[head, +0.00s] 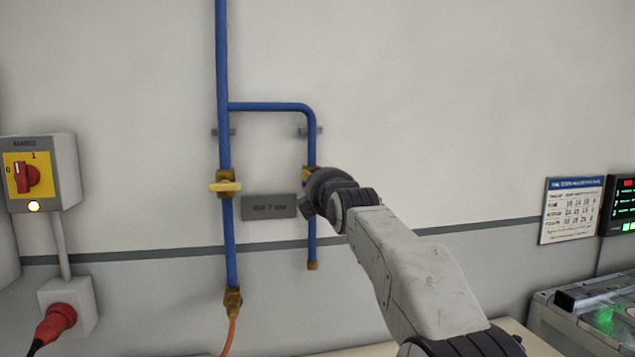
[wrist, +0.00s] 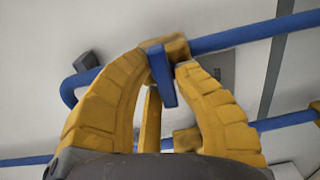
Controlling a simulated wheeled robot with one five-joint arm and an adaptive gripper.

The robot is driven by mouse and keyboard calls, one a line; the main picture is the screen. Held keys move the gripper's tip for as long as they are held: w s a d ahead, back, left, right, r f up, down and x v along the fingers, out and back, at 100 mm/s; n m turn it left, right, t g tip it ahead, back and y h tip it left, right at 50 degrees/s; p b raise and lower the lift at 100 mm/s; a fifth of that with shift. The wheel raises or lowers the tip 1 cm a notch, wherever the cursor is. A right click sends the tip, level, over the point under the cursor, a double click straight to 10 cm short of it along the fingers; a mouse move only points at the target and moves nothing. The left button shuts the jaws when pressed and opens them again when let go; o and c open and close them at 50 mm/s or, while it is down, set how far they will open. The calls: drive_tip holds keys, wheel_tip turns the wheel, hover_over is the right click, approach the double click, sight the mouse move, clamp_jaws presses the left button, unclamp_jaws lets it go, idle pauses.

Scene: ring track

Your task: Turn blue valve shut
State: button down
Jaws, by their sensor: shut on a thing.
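The blue valve handle (wrist: 167,92) is a short flat lever in the wrist view. It looks roughly crosswise to its blue pipe (wrist: 240,36). Its brass valve body (wrist: 179,46) shows just behind the fingertips. In the head view my wrist and arm hide the handle and fingers; only a bit of the brass valve body (head: 308,173) shows on the right branch pipe (head: 312,142).
A second valve with a yellow handle (head: 226,187) sits on the left pipe (head: 223,60). A grey label plate (head: 269,206) is between the pipes. A red rotary switch box (head: 40,172) is at far left. A printed chart (head: 571,210) hangs at right above a bench device (head: 590,315).

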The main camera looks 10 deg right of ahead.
drive_tip(key=shift+r, duration=0.4)
drive_tip(key=c, duration=1.4)
unclamp_jaws()
drive_tip(key=o, duration=0.4)
drive_tip(key=shift+f, duration=0.25)
drive_tip(key=shift+c, duration=0.2)
drive_tip(key=s, duration=1.2)
